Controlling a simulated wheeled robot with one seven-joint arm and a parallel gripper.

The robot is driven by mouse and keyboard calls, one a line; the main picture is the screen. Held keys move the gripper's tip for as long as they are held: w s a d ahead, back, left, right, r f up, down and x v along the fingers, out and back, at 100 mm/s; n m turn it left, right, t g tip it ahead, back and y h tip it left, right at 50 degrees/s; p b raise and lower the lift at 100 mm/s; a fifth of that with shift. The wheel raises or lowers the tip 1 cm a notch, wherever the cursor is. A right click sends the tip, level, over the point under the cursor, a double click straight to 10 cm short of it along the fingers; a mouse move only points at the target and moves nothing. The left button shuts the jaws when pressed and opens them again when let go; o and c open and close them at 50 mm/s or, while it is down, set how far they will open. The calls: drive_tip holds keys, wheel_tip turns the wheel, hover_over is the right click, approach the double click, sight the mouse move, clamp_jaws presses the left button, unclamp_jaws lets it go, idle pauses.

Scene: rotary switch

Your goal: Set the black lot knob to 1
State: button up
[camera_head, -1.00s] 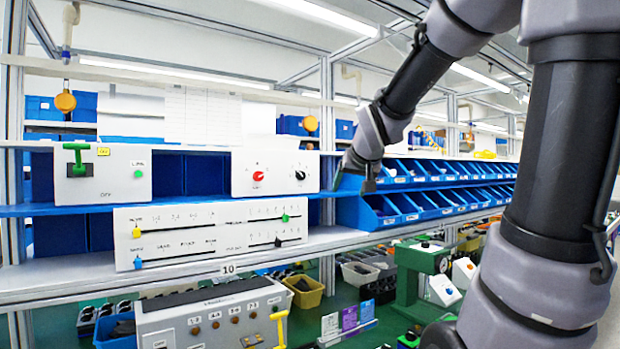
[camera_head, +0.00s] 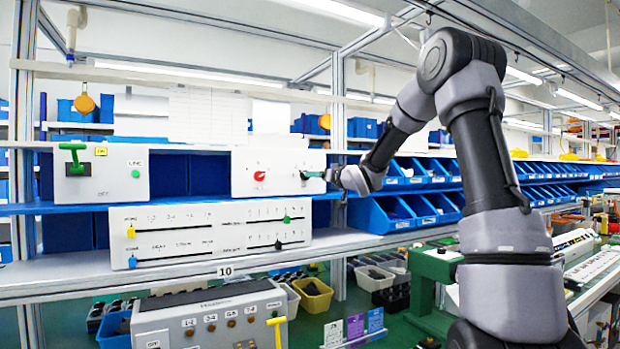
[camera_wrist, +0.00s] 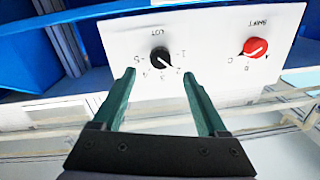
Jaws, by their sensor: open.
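The black LOT knob (camera_wrist: 160,57) sits on a white panel (camera_wrist: 115,45) and shows upside down in the wrist view. Its white pointer line aims at the lower right there, toward the mark 2. My gripper (camera_wrist: 158,76) is open, its two green fingers pointing at the panel. The knob shows between and just beyond the fingertips; I cannot tell whether they touch it. In the head view my gripper (camera_head: 310,174) is at the right of the panel (camera_head: 280,160) and largely covers the knob.
A slider panel (camera_head: 215,232) stands on the shelf below. Blue bins (camera_head: 380,214) line the shelf to the right.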

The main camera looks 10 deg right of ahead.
drive_tip(key=x, duration=0.6)
drive_tip(key=shift+w+a, duration=0.15)
drive_tip(key=shift+w, duration=0.15)
clamp_jaws()
drive_tip(key=shift+n, duration=0.3)
drive_tip(key=n, duration=0.4)
drive_tip(key=shift+n, duration=2)
